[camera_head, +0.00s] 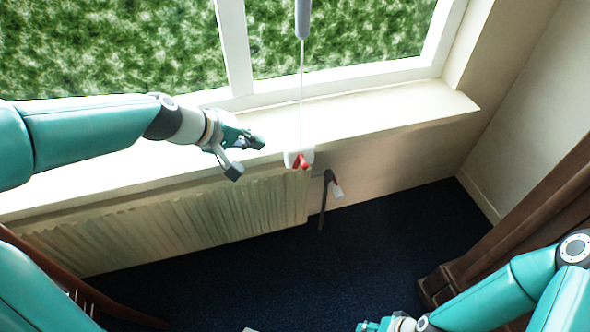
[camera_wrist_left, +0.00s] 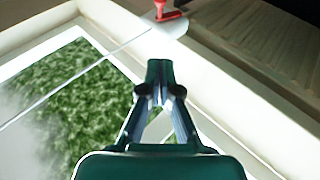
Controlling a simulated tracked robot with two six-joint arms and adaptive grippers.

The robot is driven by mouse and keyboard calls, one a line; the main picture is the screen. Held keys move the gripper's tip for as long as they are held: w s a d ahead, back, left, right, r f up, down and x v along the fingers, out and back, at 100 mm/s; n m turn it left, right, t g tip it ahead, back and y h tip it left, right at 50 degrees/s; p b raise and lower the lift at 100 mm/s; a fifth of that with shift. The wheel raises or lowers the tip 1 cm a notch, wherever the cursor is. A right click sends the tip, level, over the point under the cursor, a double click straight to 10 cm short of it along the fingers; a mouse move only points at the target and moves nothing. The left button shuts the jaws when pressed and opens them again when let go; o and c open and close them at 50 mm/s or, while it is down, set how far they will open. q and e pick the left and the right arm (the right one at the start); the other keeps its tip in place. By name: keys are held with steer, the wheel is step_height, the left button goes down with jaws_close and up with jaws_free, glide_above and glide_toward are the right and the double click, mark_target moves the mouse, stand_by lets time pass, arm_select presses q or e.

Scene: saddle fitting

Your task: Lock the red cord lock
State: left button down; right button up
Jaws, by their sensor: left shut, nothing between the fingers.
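The red cord lock (camera_head: 301,162) is a small red lever on a white mount (camera_head: 291,158) at the front edge of the window sill. A thin cord (camera_head: 301,95) runs down to it from a grey cylinder (camera_head: 302,18). In the left wrist view the red lever (camera_wrist_left: 168,14) is at the top, beyond my fingertips. My left gripper (camera_head: 248,157) is over the sill, left of the lock and apart from it. It is shut and empty; its fingers (camera_wrist_left: 160,70) meet in the wrist view. My right gripper (camera_head: 373,326) is cut by the bottom edge.
The sill (camera_head: 400,108) runs below the window. A ribbed radiator (camera_head: 190,222) is under it, with a dark pipe and white-headed valve (camera_head: 336,191) at its right end. Brown wooden furniture (camera_head: 520,215) stands at the right. The dark floor (camera_head: 390,240) between is clear.

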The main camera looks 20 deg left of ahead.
arm_select(q)
steer(key=shift+r, duration=0.1)
steer(key=b, duration=0.2)
glide_toward(301, 161)
steer(key=w, duration=0.1)
steer(key=w+f, duration=0.1)
steer(key=w, duration=0.1)
steer(key=w+f, duration=0.1)
steer(key=shift+w+a+f, duration=0.15)
steer(key=shift+w+f, duration=0.05)
steer(key=shift+w, duration=0.1)
steer(key=shift+s+d+f+b, duration=0.2)
steer(key=shift+d+f+b, duration=0.45)
steer(key=shift+d, duration=0.3)
steer(key=shift+d+f, duration=0.4)
steer(key=shift+d, duration=0.05)
